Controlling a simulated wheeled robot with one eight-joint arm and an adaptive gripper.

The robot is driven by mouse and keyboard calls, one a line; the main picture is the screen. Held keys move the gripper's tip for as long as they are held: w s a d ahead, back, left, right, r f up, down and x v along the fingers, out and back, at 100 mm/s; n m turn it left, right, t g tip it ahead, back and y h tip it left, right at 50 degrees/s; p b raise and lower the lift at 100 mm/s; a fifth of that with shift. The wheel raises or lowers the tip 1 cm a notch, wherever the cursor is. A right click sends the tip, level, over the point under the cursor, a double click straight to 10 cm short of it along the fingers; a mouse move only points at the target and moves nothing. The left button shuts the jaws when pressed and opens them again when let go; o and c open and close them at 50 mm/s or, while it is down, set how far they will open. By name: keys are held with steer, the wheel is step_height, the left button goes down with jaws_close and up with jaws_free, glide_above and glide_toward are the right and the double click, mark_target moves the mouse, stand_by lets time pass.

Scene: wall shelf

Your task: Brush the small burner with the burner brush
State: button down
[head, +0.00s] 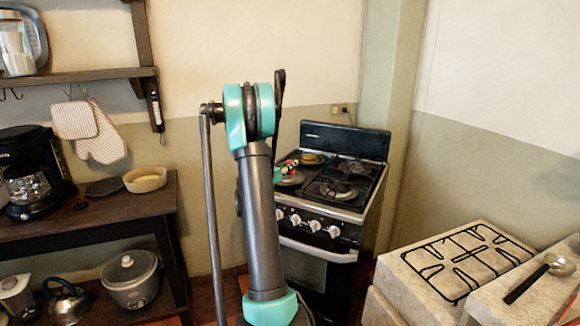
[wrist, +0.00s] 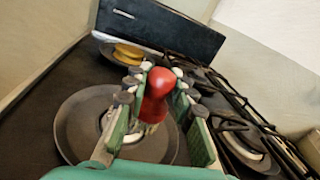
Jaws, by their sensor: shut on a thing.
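The stove (head: 318,232) stands at the centre right, and my gripper (head: 289,166) is over the left side of its top. In the wrist view the gripper (wrist: 156,100) is above a front left burner with a dark round plate (wrist: 75,128) and a pale ring, partly covered by the fingers. Contact between brush and burner cannot be told. Another burner (wrist: 245,148) shows at the right under black grates. I cannot tell which is the small burner.
Yellow pieces (wrist: 128,52) lie on a dark round plate at the back left burner. The stove's raised back panel (head: 345,140) stands behind. A loose black grate (head: 470,262) and a ladle (head: 545,272) lie on stone counters at right. A wooden table (head: 110,207) stands at left.

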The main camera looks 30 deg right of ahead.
steer(key=shift+w+d+r, duration=0.1)
steer(key=shift+w+d, duration=0.45)
steer(key=shift+d, duration=0.25)
step_height(320, 180, up, 2)
steer(key=shift+s+a+r, duration=0.1)
steer(key=shift+r, duration=2.85)
